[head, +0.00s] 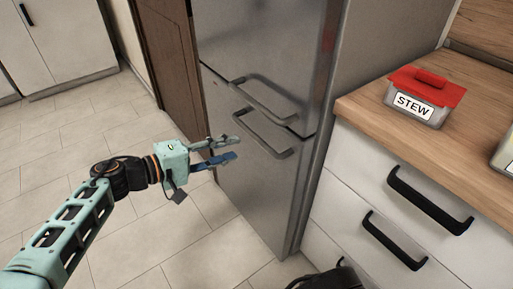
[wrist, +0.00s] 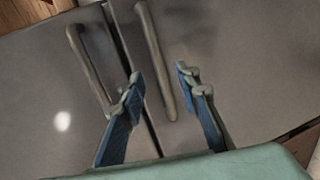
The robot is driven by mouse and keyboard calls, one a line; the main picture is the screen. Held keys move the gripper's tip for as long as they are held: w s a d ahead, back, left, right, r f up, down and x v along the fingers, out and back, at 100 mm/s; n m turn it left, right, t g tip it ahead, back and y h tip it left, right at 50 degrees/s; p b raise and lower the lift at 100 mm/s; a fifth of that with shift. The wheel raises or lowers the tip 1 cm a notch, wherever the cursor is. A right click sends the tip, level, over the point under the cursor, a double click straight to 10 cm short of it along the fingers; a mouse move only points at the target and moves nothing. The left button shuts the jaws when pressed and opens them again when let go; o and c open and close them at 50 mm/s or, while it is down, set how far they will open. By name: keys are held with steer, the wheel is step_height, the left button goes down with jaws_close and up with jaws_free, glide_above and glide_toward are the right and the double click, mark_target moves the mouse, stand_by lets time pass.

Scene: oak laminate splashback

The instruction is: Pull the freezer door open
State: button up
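The grey metal fridge-freezer (head: 235,180) stands with its doors shut, split by a slanting seam. An upper bar handle (head: 265,98) and a lower bar handle (head: 262,135) sit on either side of the seam. My gripper (head: 238,148) is open and empty, left of the lower handle in the head view. In the wrist view my gripper (wrist: 160,85) has its blue-padded fingers spread, with one handle (wrist: 155,60) showing between them and the other handle (wrist: 85,60) to the left. I cannot tell how far the fingertips are from the handle. No label marks the freezer door.
Right of the fridge-freezer is a wooden counter (head: 455,125) with a red-lidded stew box (head: 420,98). White drawers with black handles (head: 430,200) are below it. A dark object (head: 330,281) lies at the bottom edge. Tiled floor (head: 65,150) is clear at left.

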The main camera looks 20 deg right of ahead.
mark_target(257, 135)
steer(key=b+x, duration=0.1)
steer(key=x, duration=0.2)
steer(key=b+x, duration=0.1)
steer(key=x, duration=0.2)
steer(key=b+x, duration=0.1)
steer(key=x, duration=0.3)
steer(key=shift+w+r, duration=0.2)
steer(key=shift+w, duration=0.15)
jaws_close()
